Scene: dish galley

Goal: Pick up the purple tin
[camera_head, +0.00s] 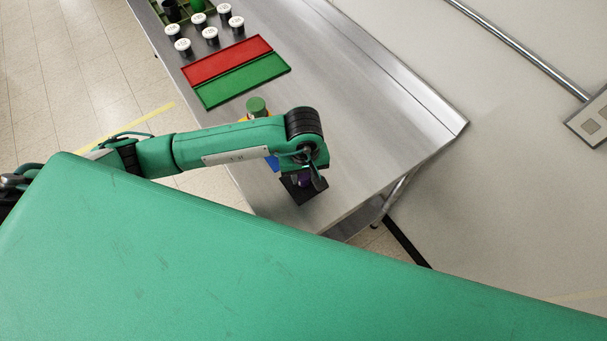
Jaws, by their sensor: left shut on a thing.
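The purple tin (305,181) shows only as a small purple patch beneath my left wrist. It is at a black square (303,194) near the table's front end; I cannot tell whether it touches it. My left gripper (308,180) points down there and is shut on the purple tin, though the wrist hides most of the fingers. My right gripper is not in view.
On the steel table (340,90) lie a red tray (225,60) and a green tray (243,80). Several white-lidded jars (211,34) stand behind them. A green-topped thing (256,106) and a blue thing (272,163) are close to my left arm. The table's right side is clear.

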